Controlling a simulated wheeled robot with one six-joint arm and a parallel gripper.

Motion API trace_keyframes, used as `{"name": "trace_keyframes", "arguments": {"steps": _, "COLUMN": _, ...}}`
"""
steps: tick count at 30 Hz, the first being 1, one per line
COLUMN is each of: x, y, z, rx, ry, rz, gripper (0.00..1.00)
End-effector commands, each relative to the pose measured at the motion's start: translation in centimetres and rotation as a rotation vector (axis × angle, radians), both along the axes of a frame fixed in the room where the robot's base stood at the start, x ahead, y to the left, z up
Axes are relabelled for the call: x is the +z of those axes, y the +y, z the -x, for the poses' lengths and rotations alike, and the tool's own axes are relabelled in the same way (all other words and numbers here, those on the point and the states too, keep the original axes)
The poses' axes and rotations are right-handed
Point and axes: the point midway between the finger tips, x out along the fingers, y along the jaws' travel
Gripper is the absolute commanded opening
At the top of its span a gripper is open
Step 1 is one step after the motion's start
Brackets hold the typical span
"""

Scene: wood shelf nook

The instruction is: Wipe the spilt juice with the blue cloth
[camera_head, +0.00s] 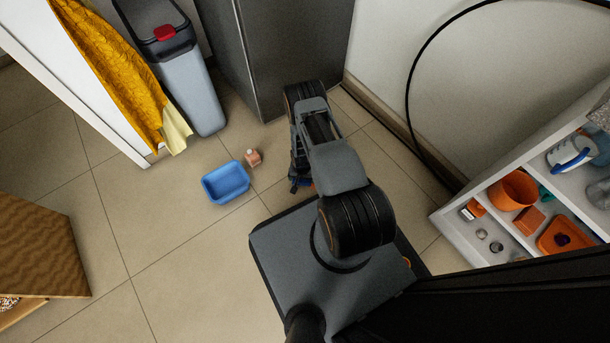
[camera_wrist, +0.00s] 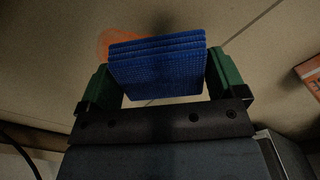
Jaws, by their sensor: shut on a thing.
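The blue cloth (camera_wrist: 158,66) is a folded, layered pad held between the green fingers of my gripper (camera_wrist: 158,82) in the wrist view. In the head view my gripper (camera_head: 299,186) is low over the tiled floor in front of my base, and only a small blue bit of the cloth (camera_head: 293,188) shows. The spilt juice (camera_wrist: 118,40) is an orange patch on the floor, partly hidden behind the cloth in the wrist view. A sliver of orange also shows beside the gripper in the head view. I cannot tell whether the cloth touches the floor.
A blue tub (camera_head: 226,182) and a small pinkish carton (camera_head: 253,157) stand on the floor left of my gripper. A grey bin (camera_head: 187,88), yellow cloth (camera_head: 112,62) and dark cabinet (camera_head: 275,60) are behind. White shelves (camera_head: 452,228) with orange items are right.

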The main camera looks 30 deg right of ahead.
Motion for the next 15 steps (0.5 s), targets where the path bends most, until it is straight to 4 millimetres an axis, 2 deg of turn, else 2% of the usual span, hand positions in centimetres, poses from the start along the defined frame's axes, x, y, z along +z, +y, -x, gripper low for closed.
{"name": "trace_keyframes", "arguments": {"steps": 1, "x": 0.9, "y": 0.0, "z": 0.0, "rx": 0.001, "ry": 0.000, "rz": 0.000, "gripper": 0.71}}
{"name": "trace_keyframes", "arguments": {"steps": 9, "x": 3.3, "y": 0.1, "z": -0.1, "rx": 0.004, "ry": -0.001, "rz": 0.001, "gripper": 0.71}}
{"name": "trace_keyframes", "arguments": {"steps": 15, "x": 3.9, "y": 0.1, "z": 0.0, "rx": 0.004, "ry": 0.000, "rz": 0.000, "gripper": 0.71}}
